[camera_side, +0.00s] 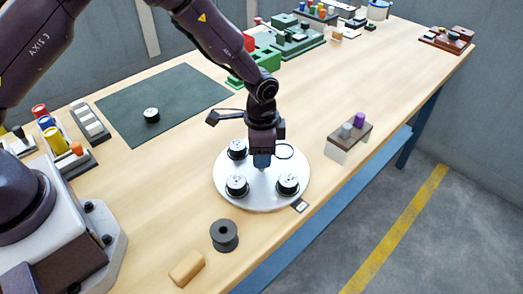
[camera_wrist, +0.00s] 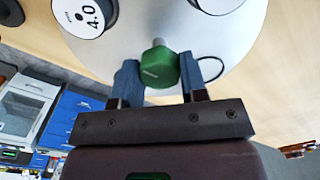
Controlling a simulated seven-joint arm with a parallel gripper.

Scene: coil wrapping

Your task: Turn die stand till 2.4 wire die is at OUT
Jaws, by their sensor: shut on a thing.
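The die stand (camera_side: 262,203) is a round pale turntable on the bench, also in the wrist view (camera_wrist: 122,48). Three black-rimmed white dies sit on it: back left (camera_side: 237,149), front left (camera_side: 237,187) and front right (camera_side: 288,184). An empty dark ring (camera_side: 284,151) marks the back-right place. In the wrist view one die reads 4.0 (camera_wrist: 88,14); the other labels are not readable. My gripper (camera_side: 262,161) points down at the stand's centre, shut on the green knob (camera_wrist: 157,68). A small dark tag (camera_side: 299,206) lies at the stand's front-right edge; its text is too small to read.
Another die (camera_side: 151,115) lies on the dark green mat (camera_side: 190,90). A black spool (camera_side: 224,236) and a wooden block (camera_side: 187,268) stand in front. A small rack (camera_side: 348,142) with grey and purple pieces is right of the stand, near the bench edge.

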